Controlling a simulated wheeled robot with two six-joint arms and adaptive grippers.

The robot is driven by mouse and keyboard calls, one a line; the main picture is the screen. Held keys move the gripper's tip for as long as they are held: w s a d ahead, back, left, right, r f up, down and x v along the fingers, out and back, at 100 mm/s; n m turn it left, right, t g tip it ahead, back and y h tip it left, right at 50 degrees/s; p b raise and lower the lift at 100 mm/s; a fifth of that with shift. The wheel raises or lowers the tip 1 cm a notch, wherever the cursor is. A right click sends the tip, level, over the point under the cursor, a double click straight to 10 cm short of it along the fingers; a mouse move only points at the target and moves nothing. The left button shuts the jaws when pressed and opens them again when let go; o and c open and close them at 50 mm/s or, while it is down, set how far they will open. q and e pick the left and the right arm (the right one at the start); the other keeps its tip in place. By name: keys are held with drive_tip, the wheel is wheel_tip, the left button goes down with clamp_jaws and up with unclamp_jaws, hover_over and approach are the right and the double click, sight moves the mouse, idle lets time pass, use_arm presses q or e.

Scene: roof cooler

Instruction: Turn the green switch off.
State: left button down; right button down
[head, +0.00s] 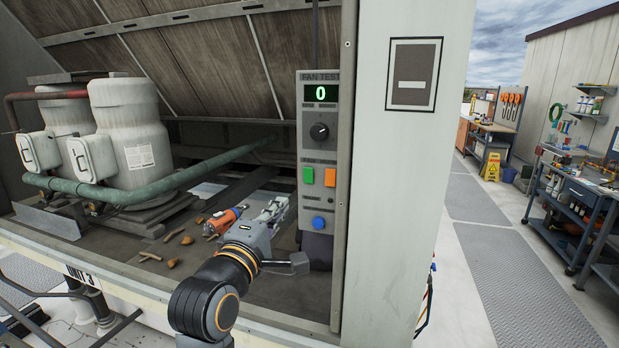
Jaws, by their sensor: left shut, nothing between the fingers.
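My left gripper (283,208) is shut and empty, left of the panel's lower part and below the green switch, apart from the switch. My right gripper is not in view.
Two pale compressors (125,125) and a green pipe (160,190) fill the unit's left. An orange tool (222,221) and several brown bits (172,236) lie on its floor. A white wall post (402,200) stands right of the panel.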

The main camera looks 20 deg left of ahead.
sight(306, 170)
use_arm(q)
drive_tip(key=shift+s+r, duration=0.1)
drive_tip(key=w+p, duration=0.1)
drive_tip(key=w, duration=0.3)
drive_tip(key=w+r+p, duration=0.1)
drive_tip(key=w+p, duration=0.1)
drive_tip(key=w, duration=0.2)
drive_tip(key=w+p, duration=0.2)
drive_tip(key=w, duration=0.3)
drive_tip(key=shift+d+r, duration=0.2)
drive_tip(key=shift+r, duration=0.15)
drive_tip(key=shift+w+f, duration=0.1)
drive_tip(key=shift+w, duration=0.35)
drive_tip(key=shift+p, duration=0.3)
drive_tip(key=shift+w+r+p, duration=0.2)
drive_tip(key=shift+r+p, duration=0.1)
drive_tip(key=shift+p, duration=0.05)
drive_tip(key=shift+w+f, duration=0.1)
